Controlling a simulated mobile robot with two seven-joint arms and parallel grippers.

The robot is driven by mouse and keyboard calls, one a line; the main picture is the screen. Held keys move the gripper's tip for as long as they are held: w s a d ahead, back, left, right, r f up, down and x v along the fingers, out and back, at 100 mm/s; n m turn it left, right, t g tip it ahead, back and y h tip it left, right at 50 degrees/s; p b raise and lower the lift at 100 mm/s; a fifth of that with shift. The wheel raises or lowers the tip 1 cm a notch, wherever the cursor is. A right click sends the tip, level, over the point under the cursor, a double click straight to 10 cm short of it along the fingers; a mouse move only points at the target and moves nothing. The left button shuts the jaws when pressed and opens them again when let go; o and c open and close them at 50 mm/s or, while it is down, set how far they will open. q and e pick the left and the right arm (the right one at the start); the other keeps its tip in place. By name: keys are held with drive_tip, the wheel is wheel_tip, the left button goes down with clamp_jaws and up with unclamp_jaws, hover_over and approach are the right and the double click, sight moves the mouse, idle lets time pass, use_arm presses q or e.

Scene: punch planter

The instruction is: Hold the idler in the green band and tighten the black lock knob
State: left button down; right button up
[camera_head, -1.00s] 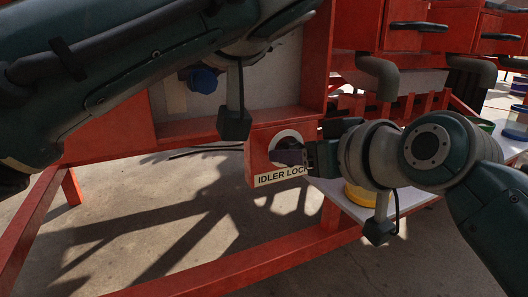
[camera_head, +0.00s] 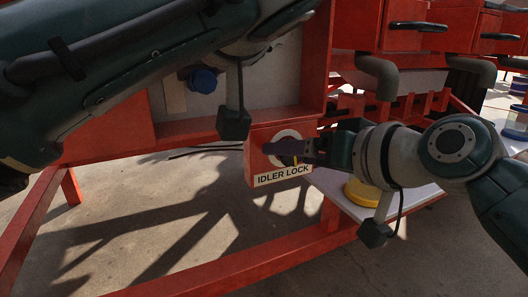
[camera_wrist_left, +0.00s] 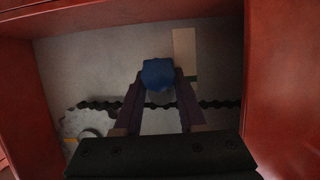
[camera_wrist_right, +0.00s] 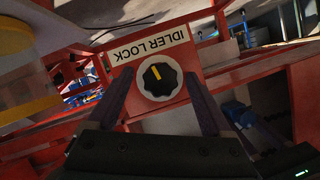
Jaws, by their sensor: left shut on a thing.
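A blue knob (camera_wrist_left: 158,73) shows between the two fingertips of my left gripper (camera_wrist_left: 161,82), which is shut on it. The blue knob (camera_head: 203,80) also shows in the head view, under my left arm. The black lock knob (camera_wrist_right: 158,78), with a yellow pointer mark, sits on the red IDLER LOCK box (camera_wrist_right: 184,80). My right gripper (camera_wrist_right: 158,86) is open, one finger on each side of the knob, with visible gaps. In the head view my right gripper (camera_head: 298,149) covers most of the knob.
In the left wrist view a dark chain (camera_wrist_left: 222,104) and pale sprocket (camera_wrist_left: 85,125) lie behind the fingers, between red frame walls (camera_wrist_left: 278,80). A yellow-rimmed container (camera_head: 362,192) stands on a pale shelf (camera_head: 335,190) beside my right arm.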

drive_tip(key=shift+s, duration=0.1)
drive_tip(key=v, duration=1.2)
drive_tip(key=v, duration=1.2)
idle(0.3)
drive_tip(key=w+a+f+n+h, duration=0.1)
drive_tip(key=w+a+f, duration=0.3)
drive_tip(key=w, duration=0.5)
drive_tip(key=w+a+f+n+h, duration=0.1)
drive_tip(key=w+a+f+n, duration=0.1)
drive_tip(key=w+a, duration=0.6)
drive_tip(key=shift+w+f+t, duration=0.4)
drive_tip(key=shift+w+f, duration=0.5)
drive_tip(key=shift+w, duration=0.15)
